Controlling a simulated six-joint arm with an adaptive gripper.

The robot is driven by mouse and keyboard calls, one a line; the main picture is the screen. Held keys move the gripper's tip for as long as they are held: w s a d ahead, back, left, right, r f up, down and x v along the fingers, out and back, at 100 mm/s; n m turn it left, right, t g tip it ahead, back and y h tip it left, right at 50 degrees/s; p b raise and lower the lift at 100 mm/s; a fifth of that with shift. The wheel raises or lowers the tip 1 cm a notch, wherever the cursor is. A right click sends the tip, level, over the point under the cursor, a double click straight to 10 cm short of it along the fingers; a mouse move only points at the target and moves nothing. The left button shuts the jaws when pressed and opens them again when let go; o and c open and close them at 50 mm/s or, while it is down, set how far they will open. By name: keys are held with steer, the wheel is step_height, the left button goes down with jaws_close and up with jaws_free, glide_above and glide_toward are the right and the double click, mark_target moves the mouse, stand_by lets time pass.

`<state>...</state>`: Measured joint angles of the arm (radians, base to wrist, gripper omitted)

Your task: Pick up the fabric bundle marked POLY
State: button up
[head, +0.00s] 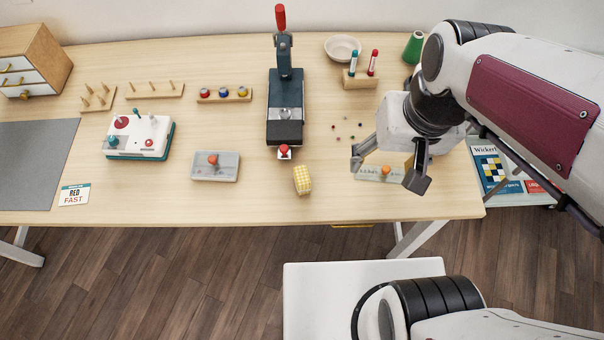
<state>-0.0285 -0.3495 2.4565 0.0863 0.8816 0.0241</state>
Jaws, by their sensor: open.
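A small yellow-and-white checked bundle (303,180) lies near the front edge of the table, left of my gripper. No POLY marking is readable on it, and I see no other fabric bundle. My gripper (386,172) is open and empty, with its two fingers spread and pointing down over the right part of the table. A flat translucent box with an orange knob (385,170) shows between and behind the fingers. My gripper stands apart from the checked bundle.
A dark press with a red handle (285,105) stands behind the bundle. A pale box with an orange knob (215,166) lies to its left. Several small beads (347,126) lie loose behind. A "RED FAST" card (74,194) lies at left. The table between bundle and gripper is clear.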

mark_target(307, 173)
steer(key=w+a+f+m+g+y, duration=0.1)
steer(key=w+a+f+m, duration=0.2)
steer(key=f+m, duration=0.1)
steer(key=w+a+f+m+g+y, duration=0.1)
steer(key=w+a+f+m, duration=0.2)
steer(key=f+m, duration=0.2)
steer(key=w+a+f+m+g+y, duration=0.1)
steer(key=w+a+f+m, duration=0.2)
steer(key=f, duration=0.4)
steer(key=shift+w+a+f+m+y, duration=0.3)
steer(key=shift+a+m, duration=0.15)
steer(key=shift+m, duration=0.25)
steer(key=shift+w+m, duration=0.25)
steer(key=shift+m, duration=0.15)
steer(key=shift+w+m, duration=0.15)
steer(key=shift+m, duration=0.25)
steer(key=shift+x, duration=1.25)
steer(key=shift+a, duration=0.1)
